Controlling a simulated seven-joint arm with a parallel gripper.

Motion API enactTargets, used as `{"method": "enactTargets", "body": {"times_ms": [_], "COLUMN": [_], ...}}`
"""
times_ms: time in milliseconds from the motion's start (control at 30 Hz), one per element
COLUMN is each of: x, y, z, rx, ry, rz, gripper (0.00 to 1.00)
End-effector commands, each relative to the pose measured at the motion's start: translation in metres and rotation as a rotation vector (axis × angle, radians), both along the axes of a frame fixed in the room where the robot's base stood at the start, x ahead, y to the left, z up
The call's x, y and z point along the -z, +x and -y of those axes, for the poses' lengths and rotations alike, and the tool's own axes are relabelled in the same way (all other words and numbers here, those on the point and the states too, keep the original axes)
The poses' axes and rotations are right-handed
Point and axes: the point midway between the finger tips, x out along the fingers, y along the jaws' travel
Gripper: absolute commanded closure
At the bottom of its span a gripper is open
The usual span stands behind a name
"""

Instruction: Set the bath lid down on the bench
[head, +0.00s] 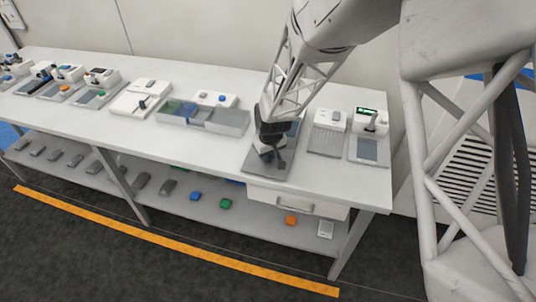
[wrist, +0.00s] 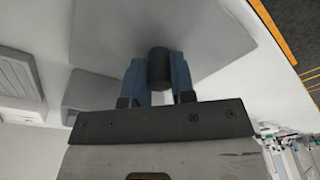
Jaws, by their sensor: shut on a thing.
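The bath lid (head: 253,166) is a flat grey plate near the front edge of the bench (head: 340,181). In the wrist view the lid (wrist: 215,28) has a dark round knob (wrist: 158,67). My gripper (head: 268,148) is above the lid, and its blue fingers (wrist: 157,82) are shut on the knob from both sides. The lid looks level and low over the bench top; I cannot tell whether it touches. A white unit with a blue knob and a blue-green basin (head: 176,109), which looks like the bath, stands to the left.
A grey-topped unit (head: 327,141) and a unit with a green display (head: 371,122) stand close on the right. More units line the bench to the left. A lower shelf (head: 180,209) holds several small blocks.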

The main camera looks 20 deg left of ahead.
Motion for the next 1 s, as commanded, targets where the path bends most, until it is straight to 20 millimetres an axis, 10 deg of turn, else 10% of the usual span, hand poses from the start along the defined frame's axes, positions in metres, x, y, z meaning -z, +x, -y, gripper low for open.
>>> {"method": "enactTargets", "body": {"times_ms": [300, 333, 500, 1000], "x": [0.0030, 0.0029, 0.0028, -0.0057], "y": [0.0000, 0.0000, 0.0000, -0.0003], "z": [0.0000, 0.0000, 0.0000, 0.0005], "rx": [0.000, 0.000, 0.000, 0.000], "ry": [0.000, 0.000, 0.000, 0.001], "rz": [0.000, 0.000, 0.000, 0.001], "gripper": [1.00, 0.73, 0.51, 0.51]}}
